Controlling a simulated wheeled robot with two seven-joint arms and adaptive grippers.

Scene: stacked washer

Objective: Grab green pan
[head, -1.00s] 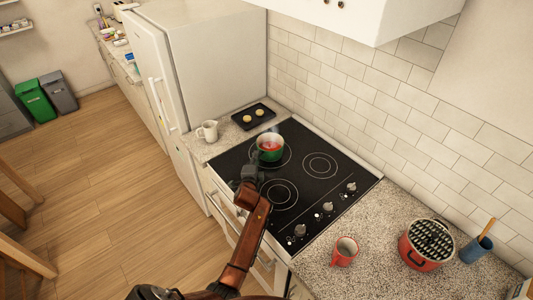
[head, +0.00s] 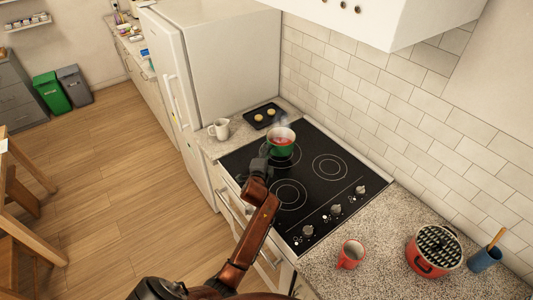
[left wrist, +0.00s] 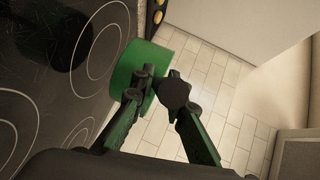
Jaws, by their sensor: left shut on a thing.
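The green pan (head: 282,146) has a pale rim and red contents, with faint steam above it. It is over the rear left burner of the black stove (head: 308,180). My left gripper (head: 262,164) is shut on its near side. In the left wrist view the pan (left wrist: 133,68) is at the fingertips of the gripper (left wrist: 160,88). A dark shadow lies on the stove apart from the pan, so it looks slightly raised. My right gripper is not in view.
A white mug (head: 220,129) and a black tray with two round pieces (head: 260,116) stand left of and behind the stove. A red mug (head: 350,254), red pot (head: 422,267) and blue utensil cup (head: 484,258) stand on the right counter. A tiled wall is behind.

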